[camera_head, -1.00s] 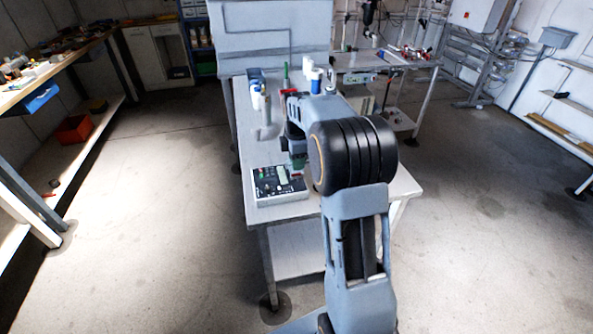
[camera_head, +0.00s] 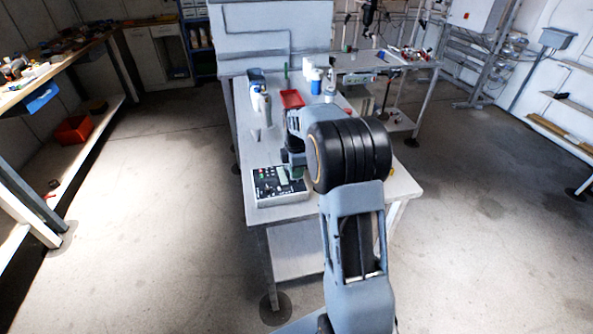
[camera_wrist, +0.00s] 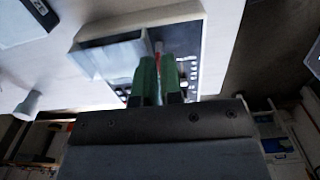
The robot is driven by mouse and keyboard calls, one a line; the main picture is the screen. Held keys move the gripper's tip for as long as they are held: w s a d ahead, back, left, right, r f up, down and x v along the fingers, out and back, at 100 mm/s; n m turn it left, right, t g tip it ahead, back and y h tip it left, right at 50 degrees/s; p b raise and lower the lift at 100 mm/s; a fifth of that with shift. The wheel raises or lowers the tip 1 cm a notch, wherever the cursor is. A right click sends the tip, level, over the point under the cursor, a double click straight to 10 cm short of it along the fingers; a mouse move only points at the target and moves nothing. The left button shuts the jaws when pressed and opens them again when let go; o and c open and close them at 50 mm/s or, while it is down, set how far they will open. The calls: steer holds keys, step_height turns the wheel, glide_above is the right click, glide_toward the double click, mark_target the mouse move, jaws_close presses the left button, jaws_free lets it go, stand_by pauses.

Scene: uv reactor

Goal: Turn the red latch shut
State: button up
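The control box (camera_head: 268,190) with its button panel sits at the near left corner of the central table. My gripper (camera_head: 297,174) is low over the right part of the box, with its tips mostly hidden by the wrist in the head view. In the wrist view, the two green fingers of my gripper (camera_wrist: 158,62) point at the box (camera_wrist: 192,30) and stand slightly apart.
A red tray (camera_head: 291,99), white bottles (camera_head: 316,80) and a grey bottle (camera_head: 261,103) stand farther back on the table. A grey hinged-looking cover or panel (camera_wrist: 110,55) rises from the box beside my fingers. The floor left of the table is clear.

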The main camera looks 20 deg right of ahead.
jaws_close()
steer(key=shift+m, duration=0.4)
steer(key=m+p, duration=0.1)
steer(key=m, duration=0.3)
steer(key=shift+w, duration=0.1)
steer(key=m, duration=0.6)
steer(key=shift+d+p, duration=0.1)
steer(key=shift+p, duration=0.3)
steer(key=m, duration=0.7)
steer(key=shift+d, duration=0.1)
steer(key=shift+w+m, duration=0.1)
steer(key=shift+m, duration=0.2)
steer(key=shift+o, duration=2.4)
jaws_free()
step_height(320, 180, up, 14)
